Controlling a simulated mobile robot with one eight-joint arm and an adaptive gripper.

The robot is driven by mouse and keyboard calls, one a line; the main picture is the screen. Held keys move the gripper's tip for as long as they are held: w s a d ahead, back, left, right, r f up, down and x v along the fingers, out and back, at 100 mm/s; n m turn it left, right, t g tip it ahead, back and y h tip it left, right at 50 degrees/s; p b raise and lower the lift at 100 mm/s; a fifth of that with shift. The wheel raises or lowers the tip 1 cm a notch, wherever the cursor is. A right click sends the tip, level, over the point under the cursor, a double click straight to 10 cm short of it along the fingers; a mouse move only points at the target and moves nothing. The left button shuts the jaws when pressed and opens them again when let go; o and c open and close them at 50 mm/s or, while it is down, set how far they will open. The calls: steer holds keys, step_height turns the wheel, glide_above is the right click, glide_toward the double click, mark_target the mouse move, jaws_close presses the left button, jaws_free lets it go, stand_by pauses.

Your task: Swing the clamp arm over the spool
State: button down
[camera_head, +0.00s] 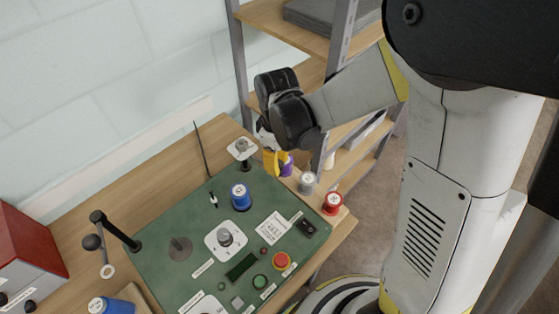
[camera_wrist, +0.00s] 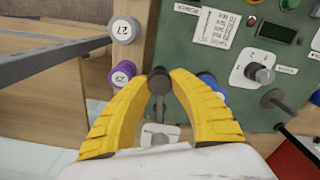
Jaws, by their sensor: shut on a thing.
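My gripper (camera_wrist: 158,75) has its yellow fingers closed around a black knob (camera_wrist: 158,82) on a short dark stem. The stem points toward a pale plate (camera_wrist: 160,135) at the edge of the green board. The plate shows in the head view (camera_head: 241,147), left of my gripper (camera_head: 275,168). I take the knob to be part of the clamp arm, but the fingers hide its joint. A blue spool (camera_head: 240,195) stands upright on the board, apart from my gripper. In the wrist view it is mostly behind the right finger.
A purple spool (camera_wrist: 122,75), a white spool (camera_head: 307,182) and a red spool (camera_head: 332,202) stand right of the board. A black post with a bent arm (camera_head: 121,232) rises at the left. A metal shelf upright (camera_head: 239,70) is close behind my gripper.

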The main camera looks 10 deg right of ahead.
steer(key=shift+s+a+m, duration=0.3)
steer(key=shift+a, duration=0.1)
steer(key=shift+s+a+m+b, duration=0.45)
steer(key=shift+a+m+b, duration=0.05)
steer(key=shift+a+m, duration=1.25)
steer(key=shift+s+a+m+b, duration=0.4)
steer(key=shift+a+m+b, duration=0.05)
steer(key=shift+a+m, duration=1.3)
steer(key=shift+s+a+m+b, duration=0.45)
steer(key=shift+a+m+b, duration=0.05)
steer(key=shift+a+m, duration=1.25)
steer(key=c, duration=1.1)
jaws_free()
steer(key=shift+w+a, duration=0.1)
steer(key=shift+r, duration=0.1)
step_height(320, 180, up, 12)
steer(key=shift+f, duration=0.1)
